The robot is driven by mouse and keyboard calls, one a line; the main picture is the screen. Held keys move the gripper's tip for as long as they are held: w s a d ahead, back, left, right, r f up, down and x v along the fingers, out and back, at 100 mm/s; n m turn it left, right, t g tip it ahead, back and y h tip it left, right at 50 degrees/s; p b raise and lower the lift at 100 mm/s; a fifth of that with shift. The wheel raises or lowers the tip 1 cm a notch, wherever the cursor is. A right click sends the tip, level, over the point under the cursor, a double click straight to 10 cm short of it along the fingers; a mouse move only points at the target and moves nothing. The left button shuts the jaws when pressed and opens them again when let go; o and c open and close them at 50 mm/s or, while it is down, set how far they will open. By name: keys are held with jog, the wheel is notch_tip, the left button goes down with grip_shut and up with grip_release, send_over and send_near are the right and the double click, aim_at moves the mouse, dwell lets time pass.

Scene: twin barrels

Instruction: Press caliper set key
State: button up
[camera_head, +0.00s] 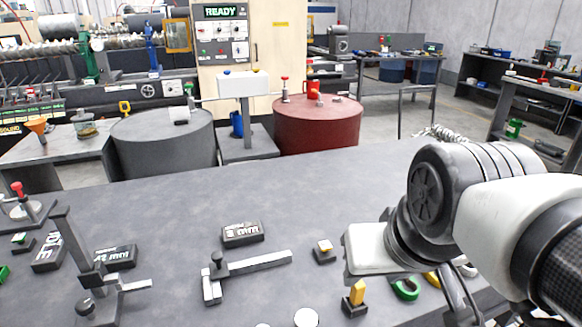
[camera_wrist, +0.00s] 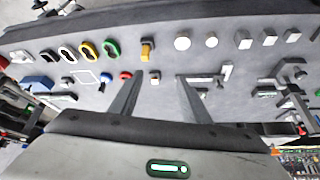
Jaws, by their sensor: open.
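A metal caliper (camera_head: 245,268) lies flat on the dark bench, with a dark knob near its left end. It also shows in the wrist view (camera_wrist: 208,76). A small dark block with a pale-topped key (camera_head: 324,250) sits just right of the caliper's beam end; I take it as the caliper set key. In the wrist view this key (camera_wrist: 155,77) shows small, between my finger ends in the picture. My gripper (camera_wrist: 159,78) is open and empty; I see no contact with the key. In the head view my arm hides most of the fingers.
A yellow-topped switch (camera_head: 357,294) and a green ring (camera_head: 406,288) stand near the key. A black labelled block (camera_head: 242,234) lies behind the caliper. An upright gauge stand (camera_head: 75,250) is at left. Grey (camera_head: 162,140) and red (camera_head: 316,125) barrels stand beyond the bench's clear back part.

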grip_shut()
dwell(1.5)
